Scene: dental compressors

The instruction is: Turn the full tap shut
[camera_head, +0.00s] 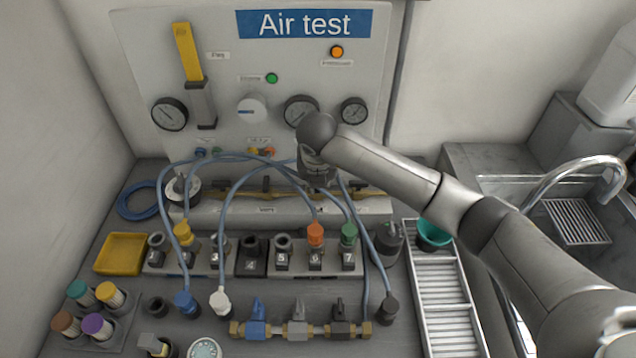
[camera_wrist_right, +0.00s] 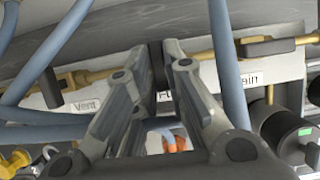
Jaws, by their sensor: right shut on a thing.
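My right gripper (camera_head: 318,178) reaches down to the brass pipe at the foot of the Air test panel. In the right wrist view its fingers (camera_wrist_right: 168,50) are closed around the dark handle of the middle tap, the full tap (camera_wrist_right: 157,62). A mostly covered label (camera_wrist_right: 166,97) starting with F lies below it, between the Vent label (camera_wrist_right: 87,105) and one ending in "ain". The fingers hide most of the handle, so its exact angle is unclear. In the head view my own arm and gripper cover this tap. My left gripper is not in view.
Neighbouring taps stand on the pipe: the vent tap (camera_wrist_right: 49,88) at left and the drain tap (camera_wrist_right: 268,47) at right. Blue hoses (camera_wrist_right: 228,65) pass close to the gripper. A numbered socket row (camera_head: 265,262) stands in front; a sink (camera_head: 520,185) is at right.

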